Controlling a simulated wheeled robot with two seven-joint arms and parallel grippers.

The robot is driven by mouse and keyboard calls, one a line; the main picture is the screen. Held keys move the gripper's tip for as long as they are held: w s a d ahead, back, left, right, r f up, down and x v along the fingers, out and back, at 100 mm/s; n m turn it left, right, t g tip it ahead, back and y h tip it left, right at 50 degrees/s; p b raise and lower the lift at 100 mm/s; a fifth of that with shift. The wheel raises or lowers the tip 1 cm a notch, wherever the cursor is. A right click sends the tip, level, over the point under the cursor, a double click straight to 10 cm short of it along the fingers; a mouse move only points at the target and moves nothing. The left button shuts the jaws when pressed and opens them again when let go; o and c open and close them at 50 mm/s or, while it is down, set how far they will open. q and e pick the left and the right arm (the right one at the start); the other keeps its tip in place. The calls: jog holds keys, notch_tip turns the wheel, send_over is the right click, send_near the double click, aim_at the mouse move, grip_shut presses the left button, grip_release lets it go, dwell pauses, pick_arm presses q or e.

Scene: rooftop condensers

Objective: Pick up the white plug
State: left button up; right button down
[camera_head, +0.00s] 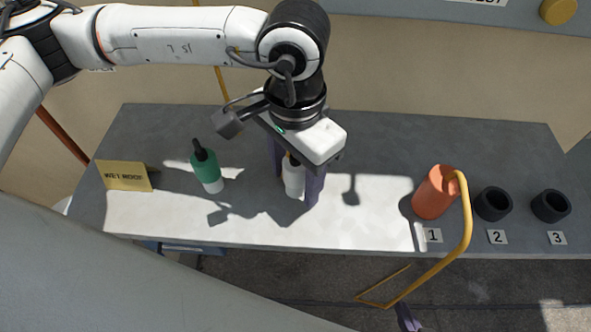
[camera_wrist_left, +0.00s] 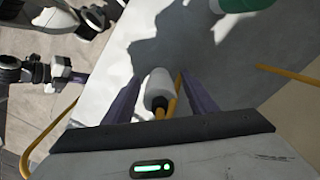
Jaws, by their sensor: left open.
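The white plug (camera_head: 292,181) stands on the grey bench, near its middle. It also shows in the left wrist view (camera_wrist_left: 158,82), with a dark and yellow end toward my gripper. My left gripper (camera_head: 296,186) reaches down over it, open, with one purple finger on each side. I cannot tell whether either finger touches it.
A green bottle-like plug (camera_head: 206,167) and a yellow sign (camera_head: 125,176) stand left. The bench (camera_head: 400,140) is clear behind.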

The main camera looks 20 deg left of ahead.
pick_arm(q)
jog(key=c, duration=1.2)
jog(key=shift+r, duration=0.15)
notch_tip(320, 180, up, 10)
jog(key=shift+f+b, duration=0.15)
jog(key=shift+b, duration=0.4)
